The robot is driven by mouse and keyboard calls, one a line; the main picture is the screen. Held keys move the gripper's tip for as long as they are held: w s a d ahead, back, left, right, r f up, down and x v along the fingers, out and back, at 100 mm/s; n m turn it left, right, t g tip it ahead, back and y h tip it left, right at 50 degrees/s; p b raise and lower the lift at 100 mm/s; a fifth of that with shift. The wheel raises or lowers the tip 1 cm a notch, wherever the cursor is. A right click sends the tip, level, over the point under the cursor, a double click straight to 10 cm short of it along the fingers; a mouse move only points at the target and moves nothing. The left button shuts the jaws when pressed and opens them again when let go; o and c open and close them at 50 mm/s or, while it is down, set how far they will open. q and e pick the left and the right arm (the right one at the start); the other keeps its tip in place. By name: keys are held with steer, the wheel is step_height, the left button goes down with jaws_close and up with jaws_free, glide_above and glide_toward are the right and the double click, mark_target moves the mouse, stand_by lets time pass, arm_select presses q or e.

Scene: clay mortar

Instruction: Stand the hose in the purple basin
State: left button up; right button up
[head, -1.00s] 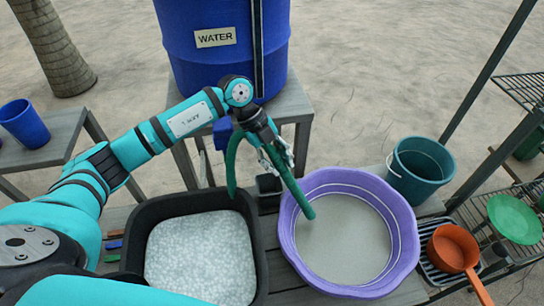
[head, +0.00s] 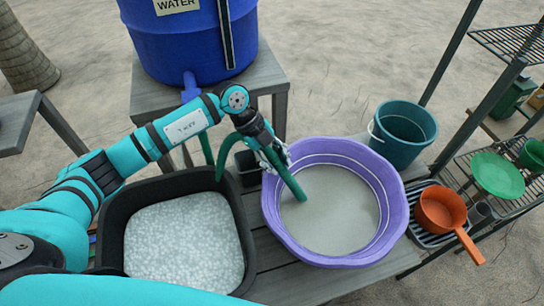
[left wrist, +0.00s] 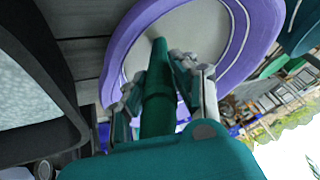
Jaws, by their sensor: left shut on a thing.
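The purple basin (head: 390,185) stands on the grey slatted table and has a pale grey floor or filling. A green hose (head: 292,184) comes from the blue water barrel, loops up through my left gripper (head: 273,158) and slopes down over the basin's left part. My left gripper is shut on the hose at the basin's left rim. In the left wrist view the hose (left wrist: 158,85) runs between the two fingers, its end over the pale inside of the basin (left wrist: 120,50). I cannot tell whether the end touches the bottom. My right gripper is not in view.
A black tub (head: 112,215) of white pebbles stands left of the basin. The blue water barrel (head: 185,45) is behind. A teal bucket (head: 402,135) and an orange scoop pan (head: 442,210) are at the right, by a wire rack with green dishes (head: 497,175).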

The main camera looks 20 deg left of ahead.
mark_target(273, 153)
arm_select(q)
steer(key=shift+d, duration=0.1)
steer(key=o, duration=1.9)
steer(key=shift+f, duration=0.1)
steer(key=shift+r, duration=0.2)
steer(key=p+v, duration=0.4)
steer(key=v, duration=0.1)
steer(key=shift+d+r, duration=0.1)
steer(key=shift+d, duration=0.15)
steer(key=p+v, duration=0.4)
steer(key=v, duration=0.1)
steer(key=shift+r, duration=0.3)
